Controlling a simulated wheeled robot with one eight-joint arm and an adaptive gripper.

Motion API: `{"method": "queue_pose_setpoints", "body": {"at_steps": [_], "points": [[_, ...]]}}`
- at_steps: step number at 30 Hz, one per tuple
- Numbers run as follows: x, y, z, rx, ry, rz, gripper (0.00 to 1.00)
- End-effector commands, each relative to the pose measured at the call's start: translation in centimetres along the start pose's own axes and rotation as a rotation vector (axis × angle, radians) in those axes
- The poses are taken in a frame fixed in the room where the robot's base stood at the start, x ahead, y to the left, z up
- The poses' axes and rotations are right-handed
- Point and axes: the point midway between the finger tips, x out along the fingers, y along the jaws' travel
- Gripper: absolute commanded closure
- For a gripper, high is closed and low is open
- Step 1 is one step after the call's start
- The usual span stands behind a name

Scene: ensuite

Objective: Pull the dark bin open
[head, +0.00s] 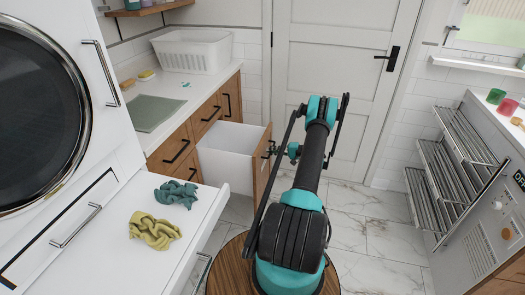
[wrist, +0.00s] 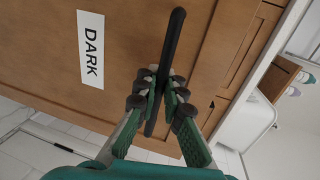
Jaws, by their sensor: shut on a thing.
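The dark bin is a pull-out with a wooden front (wrist: 120,35) that carries a white "DARK" label (wrist: 91,49). In the head view its white tub (head: 224,168) stands well out from the wooden cabinet, and the front shows edge-on (head: 261,172). My gripper (wrist: 160,100) is shut on the bin's black bar handle (wrist: 174,45), with a finger on each side of the bar. In the head view my gripper (head: 271,150) is at the front's right side, and my arm hides part of the floor there.
The cabinet counter (head: 205,90) holds a white basket (head: 191,52) and a green mat (head: 152,113). Two cloths lie on a white surface (head: 125,215) at the left. A closed white door (head: 338,75) stands behind. A rack (head: 450,155) stands at right. Tiled floor (head: 365,225) is clear.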

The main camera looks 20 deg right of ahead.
Motion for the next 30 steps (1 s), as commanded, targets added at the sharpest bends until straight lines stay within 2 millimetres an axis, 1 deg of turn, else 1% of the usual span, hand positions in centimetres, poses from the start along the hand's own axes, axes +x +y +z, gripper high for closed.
{"method": "queue_pose_setpoints", "body": {"at_steps": [1, 6, 17, 18, 23, 24, 30], "points": [[-0.53, 0.13, -0.09, 0.0, 0.003, 0.0, 1.0], [-1.29, 0.28, -0.05, 0.0, 0.001, 0.0, 1.0], [-1.43, 0.31, -0.06, 0.0, 0.001, 0.0, 1.0], [-1.43, 0.31, -0.07, 0.0, 0.001, 0.0, 0.91], [-1.42, 0.3, -0.05, 0.0, 0.001, 0.0, 0.71], [-1.41, 0.3, -0.04, 0.0, 0.001, 0.0, 0.69], [-1.4, 0.29, -0.02, 0.0, 0.0, 0.0, 0.69]]}}
